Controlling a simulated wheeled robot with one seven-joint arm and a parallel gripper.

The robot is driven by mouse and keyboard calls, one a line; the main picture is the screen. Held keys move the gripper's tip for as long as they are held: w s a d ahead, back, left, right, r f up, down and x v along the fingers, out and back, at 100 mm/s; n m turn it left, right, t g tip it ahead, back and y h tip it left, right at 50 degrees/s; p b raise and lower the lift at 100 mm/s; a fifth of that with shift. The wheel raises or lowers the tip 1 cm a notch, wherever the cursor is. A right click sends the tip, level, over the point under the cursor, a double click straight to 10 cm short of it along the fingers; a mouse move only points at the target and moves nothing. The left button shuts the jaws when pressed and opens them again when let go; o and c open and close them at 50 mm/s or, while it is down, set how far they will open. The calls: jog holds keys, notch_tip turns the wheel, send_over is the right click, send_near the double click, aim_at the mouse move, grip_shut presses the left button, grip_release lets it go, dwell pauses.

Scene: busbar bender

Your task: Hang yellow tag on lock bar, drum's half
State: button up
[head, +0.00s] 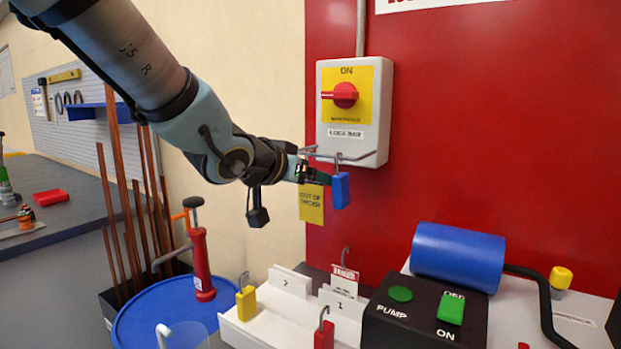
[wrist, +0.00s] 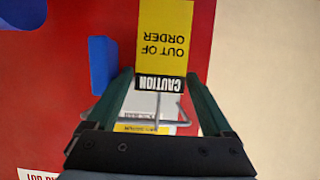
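The yellow tag (head: 311,206) reads OUT OF ORDER and hangs upright just below my gripper (head: 318,178). In the wrist view the tag (wrist: 165,38) appears upside down, with its black CAUTION strip between the fingertips of my gripper (wrist: 160,80). Both fingers meet the tag's side edges. The lock bar (head: 340,156) is a grey wire bar sticking out from the bottom of the switch box (head: 380,110). The tag is near its left part. Wire shows between the fingers in the wrist view, but whether the tag's hook is around the bar I cannot tell.
A blue padlock (head: 340,190) hangs on the bar just right of the tag. Below stand a white rack (head: 255,330) with a yellow padlock (head: 246,302), a red padlock (head: 324,335) and a danger tag (head: 344,280), and a blue cylinder (head: 457,257). Copper bars (head: 130,220) stand left.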

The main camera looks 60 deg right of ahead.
jog(key=shift+o, duration=0.9)
jog(key=v, duration=1.1)
jog(key=w+a+f+n+t+y, duration=0.35)
jog(key=w+a+f, duration=0.25)
jog(key=w+a, duration=0.5)
jog(key=w+a+f+n+t+y, duration=0.3)
jog(key=w+a+f+n+y, duration=0.3)
jog(key=w+a, duration=0.6)
jog(key=a+f+n+g+y, duration=0.2)
jog(key=a+f, duration=0.3)
jog(key=a, duration=0.7)
jog(key=s+a+f+n+g+y, duration=0.1)
jog(key=a+f+n, duration=0.4)
jog(key=a, duration=0.7)
jog(key=shift+s+a+f+g+y+p, duration=0.15)
jog(key=shift+s+f+g+y+p, duration=0.2)
jog(key=shift+g, duration=0.6)
